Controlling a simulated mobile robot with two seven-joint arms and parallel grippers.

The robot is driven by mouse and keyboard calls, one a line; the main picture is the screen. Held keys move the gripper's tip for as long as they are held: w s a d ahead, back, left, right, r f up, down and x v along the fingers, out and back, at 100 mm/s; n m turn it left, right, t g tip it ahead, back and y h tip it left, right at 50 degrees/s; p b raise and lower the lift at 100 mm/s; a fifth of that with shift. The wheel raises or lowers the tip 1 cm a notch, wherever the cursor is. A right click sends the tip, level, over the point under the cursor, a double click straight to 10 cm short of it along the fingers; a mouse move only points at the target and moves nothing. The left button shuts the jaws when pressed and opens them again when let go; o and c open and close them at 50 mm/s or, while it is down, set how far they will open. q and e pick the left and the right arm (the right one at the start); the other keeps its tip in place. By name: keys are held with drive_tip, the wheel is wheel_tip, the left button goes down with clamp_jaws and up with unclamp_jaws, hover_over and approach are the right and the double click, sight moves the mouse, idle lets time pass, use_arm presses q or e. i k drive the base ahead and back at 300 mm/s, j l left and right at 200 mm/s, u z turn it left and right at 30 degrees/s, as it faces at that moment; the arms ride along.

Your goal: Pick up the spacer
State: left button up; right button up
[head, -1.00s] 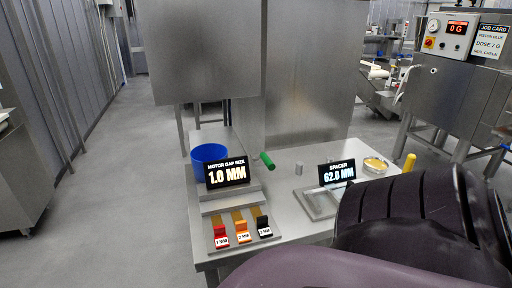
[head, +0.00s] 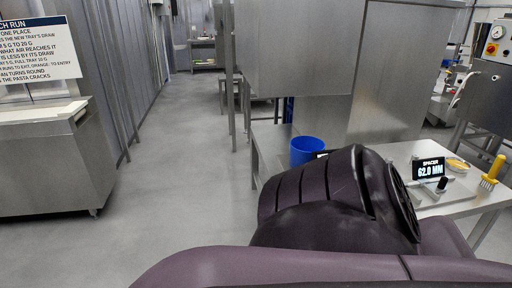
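The black sign reading SPACER 62.0 MM (head: 429,169) stands on the steel table at the right. A small dark upright piece (head: 442,184) stands just in front of it; I cannot tell whether it is the spacer. A flat metal fixture partly shows below the sign. My dark purple arm links fill the lower middle and cover much of the table. Neither of my grippers is in view.
A blue tub (head: 306,150) sits on the table behind my arm. A yellow-handled brush (head: 492,172) and a round dish (head: 457,165) are at the right. A steel cabinet (head: 52,160) stands at the left. The grey floor (head: 165,190) between is clear.

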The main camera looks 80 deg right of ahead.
sight(388, 159)
drive_tip(key=i+z, duration=0.25)
drive_tip(key=z, duration=0.15)
drive_tip(key=i+z, duration=0.2)
drive_tip(key=z, duration=0.2)
drive_tip(key=i+j+z, duration=0.15)
drive_tip(key=z, duration=0.25)
drive_tip(key=i+z, duration=0.15)
drive_tip(key=z, duration=0.3)
drive_tip(key=i+z, duration=0.2)
drive_tip(key=z, duration=0.25)
drive_tip(key=i+j+z, duration=0.15)
drive_tip(key=z, duration=0.3)
drive_tip(key=i+z, duration=0.2)
drive_tip(key=z, duration=0.25)
drive_tip(key=i+j+z, duration=0.15)
drive_tip(key=z, duration=0.25)
drive_tip(key=i+j+z, duration=0.15)
drive_tip(key=z, duration=0.3)
drive_tip(key=i+j+z, duration=0.15)
drive_tip(key=j+z, duration=0.15)
drive_tip(key=z, duration=0.15)
drive_tip(key=i+j+z, duration=0.1)
drive_tip(key=j+z, duration=0.15)
drive_tip(key=z, duration=0.2)
